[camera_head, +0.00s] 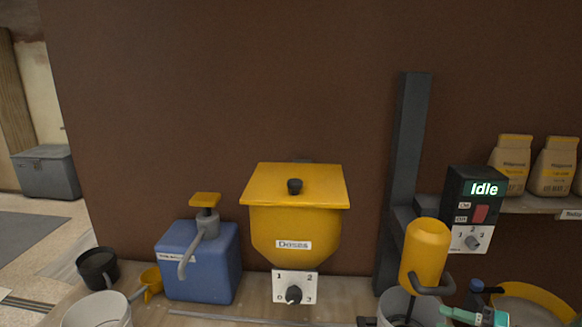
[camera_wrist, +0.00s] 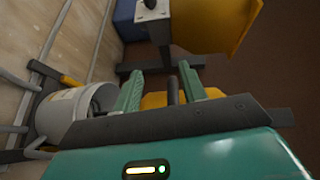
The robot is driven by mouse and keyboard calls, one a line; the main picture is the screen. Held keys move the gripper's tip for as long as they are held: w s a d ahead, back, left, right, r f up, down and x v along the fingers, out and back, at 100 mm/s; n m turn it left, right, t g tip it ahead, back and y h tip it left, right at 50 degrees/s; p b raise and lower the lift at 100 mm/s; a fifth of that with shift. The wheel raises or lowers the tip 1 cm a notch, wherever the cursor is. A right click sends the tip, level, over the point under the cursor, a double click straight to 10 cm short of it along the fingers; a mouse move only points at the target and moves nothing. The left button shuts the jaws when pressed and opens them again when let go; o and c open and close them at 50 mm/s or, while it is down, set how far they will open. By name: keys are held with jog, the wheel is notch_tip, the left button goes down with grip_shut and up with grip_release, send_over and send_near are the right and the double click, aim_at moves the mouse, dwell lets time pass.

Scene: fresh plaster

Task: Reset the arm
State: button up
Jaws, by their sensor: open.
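My gripper (camera_wrist: 161,70) is open, with its two green fingers spread in the wrist view. A dark upright bar (camera_wrist: 172,90) shows between the fingers, with a yellow body (camera_wrist: 154,100) behind it; I cannot tell whether the bar touches a finger. In the head view part of my green gripper (camera_head: 462,316) shows at the bottom right, just right of the yellow mixer (camera_head: 426,250) and its dark handle (camera_head: 436,288). The rest of my arm is mostly out of frame.
A mixer stand (camera_head: 405,150) carries a control box (camera_head: 470,205) reading "Idle". A grey bucket (camera_head: 428,311) stands below the mixer. A yellow dispenser (camera_head: 295,235), blue canister (camera_head: 195,265), black cup (camera_head: 97,268) and white bucket (camera_head: 97,311) stand leftward. Bags (camera_head: 511,165) sit on the right shelf.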

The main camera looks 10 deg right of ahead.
jog(key=a+r+n+g+h, duration=0.1)
jog(key=a+r+n+g, duration=0.1)
jog(key=a+g, duration=0.5)
jog(key=a+r+n+g+h, duration=0.1)
jog(key=a+n+g+h, duration=0.15)
jog(key=a, duration=0.95)
jog(key=s+a+r+n+t+h, duration=0.2)
jog(key=s+a+r+n+h, duration=0.2)
jog(key=s+a+r+h, duration=0.3)
jog(key=s+a+h, duration=0.1)
jog(key=a, duration=0.2)
jog(key=shift+s+t, duration=0.15)
jog(key=shift+t, duration=0.2)
dwell(0.4)
